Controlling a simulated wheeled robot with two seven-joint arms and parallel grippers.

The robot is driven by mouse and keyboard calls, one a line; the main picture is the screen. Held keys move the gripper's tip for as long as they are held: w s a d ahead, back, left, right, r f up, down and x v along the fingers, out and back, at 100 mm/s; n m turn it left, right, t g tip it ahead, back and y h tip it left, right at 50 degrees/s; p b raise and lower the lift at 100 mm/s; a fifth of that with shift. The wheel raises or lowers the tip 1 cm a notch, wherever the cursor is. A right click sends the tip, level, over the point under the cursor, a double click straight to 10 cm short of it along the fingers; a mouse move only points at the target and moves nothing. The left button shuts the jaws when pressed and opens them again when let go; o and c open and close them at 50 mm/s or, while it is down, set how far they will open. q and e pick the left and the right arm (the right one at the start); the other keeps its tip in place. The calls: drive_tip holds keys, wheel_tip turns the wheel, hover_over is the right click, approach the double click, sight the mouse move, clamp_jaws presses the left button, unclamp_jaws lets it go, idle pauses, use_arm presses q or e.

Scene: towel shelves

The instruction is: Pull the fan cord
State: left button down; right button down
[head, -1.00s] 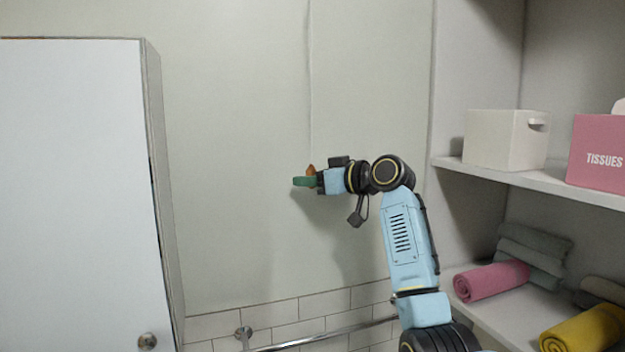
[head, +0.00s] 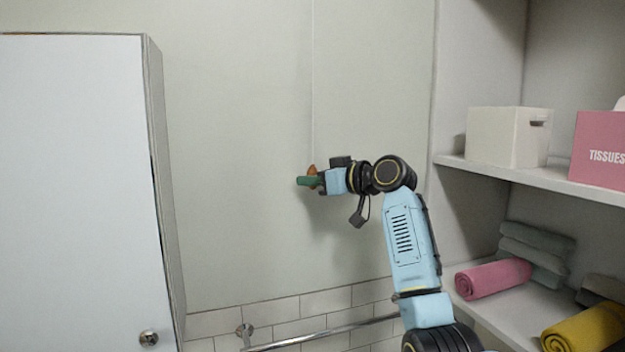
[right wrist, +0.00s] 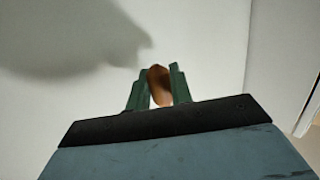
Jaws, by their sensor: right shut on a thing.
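The fan cord (head: 312,80) hangs as a thin pale line in front of the wall in the head view, running down from the top edge. Its brown-orange knob (head: 312,169) is at the lower end. My right gripper (head: 308,180) is at the knob, its green fingers pointing left. In the right wrist view the brown knob (right wrist: 159,85) sits between the two green fingers (right wrist: 160,88), which are shut on it. Part of the knob is hidden by the fingers in the head view. My left gripper is not in view.
A white cabinet door (head: 80,190) with a round knob stands at the left. Shelves (head: 560,184) at the right hold a white bin (head: 500,137), a pink tissue box (head: 600,150) and rolled towels (head: 493,279). A metal rail (head: 320,335) runs along the tiles below.

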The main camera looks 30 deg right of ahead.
drive_tip(key=shift+f, duration=0.25)
drive_tip(key=c, duration=1.2)
unclamp_jaws()
drive_tip(key=shift+r, duration=0.1)
drive_tip(key=shift+o, duration=0.2)
drive_tip(key=b+v, duration=0.4)
drive_tip(key=v, duration=0.9)
drive_tip(key=shift+s+b, duration=0.25)
drive_tip(key=shift+b, duration=0.15)
drive_tip(key=shift+d, duration=0.1)
